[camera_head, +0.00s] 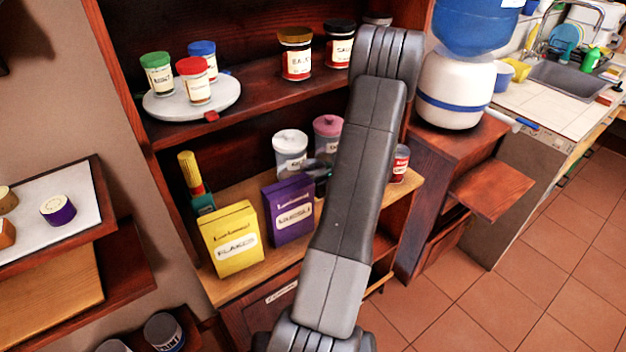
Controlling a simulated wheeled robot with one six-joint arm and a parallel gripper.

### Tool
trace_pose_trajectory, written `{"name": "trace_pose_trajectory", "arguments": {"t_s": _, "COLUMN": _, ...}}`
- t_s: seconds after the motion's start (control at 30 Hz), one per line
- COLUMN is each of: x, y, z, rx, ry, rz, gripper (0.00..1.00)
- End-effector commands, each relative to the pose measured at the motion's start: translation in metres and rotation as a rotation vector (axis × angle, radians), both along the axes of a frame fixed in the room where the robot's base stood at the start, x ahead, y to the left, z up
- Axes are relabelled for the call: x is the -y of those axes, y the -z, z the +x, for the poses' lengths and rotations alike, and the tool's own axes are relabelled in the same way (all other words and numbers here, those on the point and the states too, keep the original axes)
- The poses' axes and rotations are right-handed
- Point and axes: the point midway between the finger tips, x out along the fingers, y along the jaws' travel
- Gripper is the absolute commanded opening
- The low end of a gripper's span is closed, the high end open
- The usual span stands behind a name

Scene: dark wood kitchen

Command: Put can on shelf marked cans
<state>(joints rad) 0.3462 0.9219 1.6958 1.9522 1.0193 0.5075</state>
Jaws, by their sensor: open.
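A small red and white can (400,163) stands upright on the light wood shelf (232,284) of the dark wood cabinet, just right of my arm. My gripper (318,170) is partly hidden behind my arm, near the jars and the purple box. It is open, and I see nothing held in it. Two more can-like containers, one of them grey (164,332), stand on a low shelf at the bottom left. A label (281,292) on the front below the light shelf is too small to read, and I cannot make out a shelf marked cans.
A yellow box (232,240), purple box (288,211), white-lidded jar (290,153) and pink-lidded jar (327,132) crowd the light shelf. Spice jars stand above, some on a round white tray (228,101). A water dispenser (452,92) stands right. The tiled floor is clear.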

Motion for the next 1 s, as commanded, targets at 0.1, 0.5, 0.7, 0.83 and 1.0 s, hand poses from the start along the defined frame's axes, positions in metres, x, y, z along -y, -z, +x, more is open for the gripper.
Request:
{"name": "trace_pose_trajectory", "arguments": {"t_s": 0.1, "x": 0.000, "y": 0.000, "z": 0.000, "rx": 0.000, "ry": 0.000, "rz": 0.000, "gripper": 0.80}}
{"name": "trace_pose_trajectory", "arguments": {"t_s": 0.5, "x": 0.000, "y": -0.001, "z": 0.000, "rx": 0.002, "ry": 0.000, "rz": 0.000, "gripper": 0.21}}
{"name": "trace_pose_trajectory", "arguments": {"t_s": 0.7, "x": 0.000, "y": -0.003, "z": 0.000, "rx": 0.002, "ry": 0.000, "rz": 0.000, "gripper": 0.21}}
{"name": "trace_pose_trajectory", "arguments": {"t_s": 0.83, "x": 0.000, "y": -0.010, "z": 0.000, "rx": 0.004, "ry": -0.001, "rz": -0.001, "gripper": 0.21}}
{"name": "trace_pose_trajectory", "arguments": {"t_s": 1.0, "x": 0.000, "y": -0.027, "z": 0.000, "rx": 0.005, "ry": -0.001, "rz": -0.002, "gripper": 0.21}}
